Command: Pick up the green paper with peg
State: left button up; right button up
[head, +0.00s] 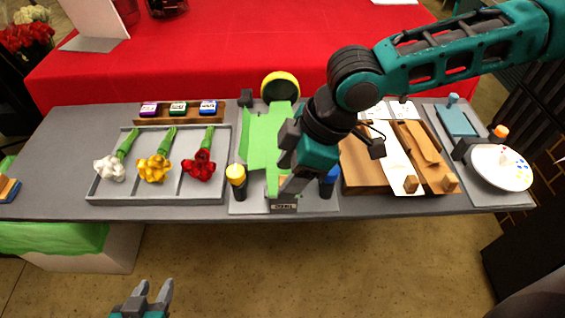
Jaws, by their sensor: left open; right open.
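A green paper-like piece (262,142) with folded sides lies on the grey mat in the middle of the table. My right gripper (287,165) is over its right part, open, with its fingers pointing down and left. The gripper and wrist hide part of the green piece, and I cannot make out a peg on it. Whether the fingers touch it is unclear. On the wooden board (362,168) lie a white sheet (397,160) with a wooden peg (411,184) and a brown sheet (424,148) with a peg (449,184). My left gripper (153,290) is open and empty, in front of the table.
A grey tray (105,200) holds white, yellow and red flowers. Ink pads stand behind it on a wooden rack (181,119). A yellow-topped bottle (237,182), a blue bottle (328,182) and a yellow roll (280,86) surround the green piece. A white palette (500,168) stands right.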

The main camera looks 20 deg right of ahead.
jog(key=shift+a+f, duration=0.15)
jog(key=shift+f, duration=0.3)
grip_shut()
dwell(0.4)
